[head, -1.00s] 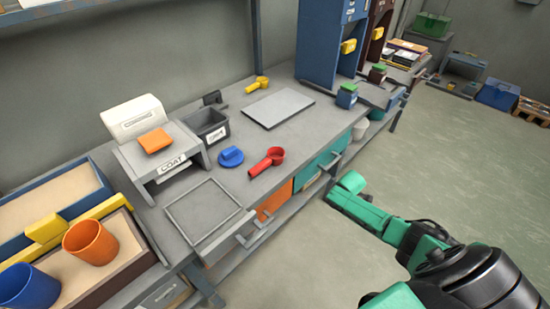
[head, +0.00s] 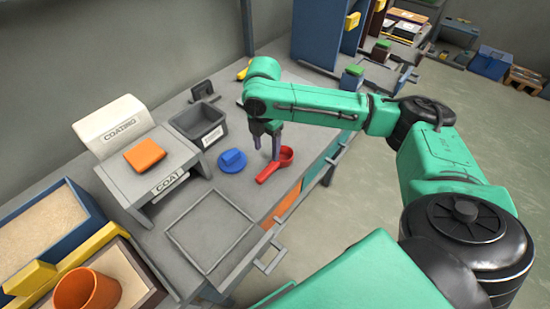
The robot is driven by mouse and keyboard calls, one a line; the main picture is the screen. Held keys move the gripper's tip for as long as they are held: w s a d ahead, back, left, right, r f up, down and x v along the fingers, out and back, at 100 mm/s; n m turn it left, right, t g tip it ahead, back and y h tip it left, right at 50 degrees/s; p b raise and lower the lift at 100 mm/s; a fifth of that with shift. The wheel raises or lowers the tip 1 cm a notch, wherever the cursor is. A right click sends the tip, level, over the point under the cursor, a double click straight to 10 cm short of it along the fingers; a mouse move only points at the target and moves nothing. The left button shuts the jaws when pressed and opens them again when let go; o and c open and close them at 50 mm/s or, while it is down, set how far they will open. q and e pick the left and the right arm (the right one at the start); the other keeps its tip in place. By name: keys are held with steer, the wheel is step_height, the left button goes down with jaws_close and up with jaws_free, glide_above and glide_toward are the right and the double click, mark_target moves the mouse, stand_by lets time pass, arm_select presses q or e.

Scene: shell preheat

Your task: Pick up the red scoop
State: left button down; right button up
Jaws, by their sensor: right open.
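The red scoop (head: 270,171) lies on the grey workbench near its front edge, its round cup to the right and its handle pointing left and toward the front. My right gripper (head: 265,153) hangs down over the bench just above the scoop, fingers apart and empty. One finger overlaps the scoop in the picture; I cannot tell whether it touches. My left gripper is out of view.
A blue round lid-like piece (head: 232,161) lies just left of the scoop. A dark grey bin (head: 199,123) stands behind it. A COAT stand (head: 155,172) carries an orange block (head: 145,154). An empty square frame (head: 211,231) lies in front.

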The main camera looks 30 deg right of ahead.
mark_target(268, 169)
steer(key=f, duration=0.4)
steer(key=shift+s, duration=0.3)
steer(key=f, duration=0.5)
steer(key=shift+w+d+f+p, duration=0.1)
steer(key=shift+w+f+p, duration=0.1)
steer(key=shift+f+p, duration=0.15)
steer(key=shift+f, duration=0.35)
steer(key=c, duration=0.9)
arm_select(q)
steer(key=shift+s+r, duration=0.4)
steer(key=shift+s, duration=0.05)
arm_select(e)
jaws_close()
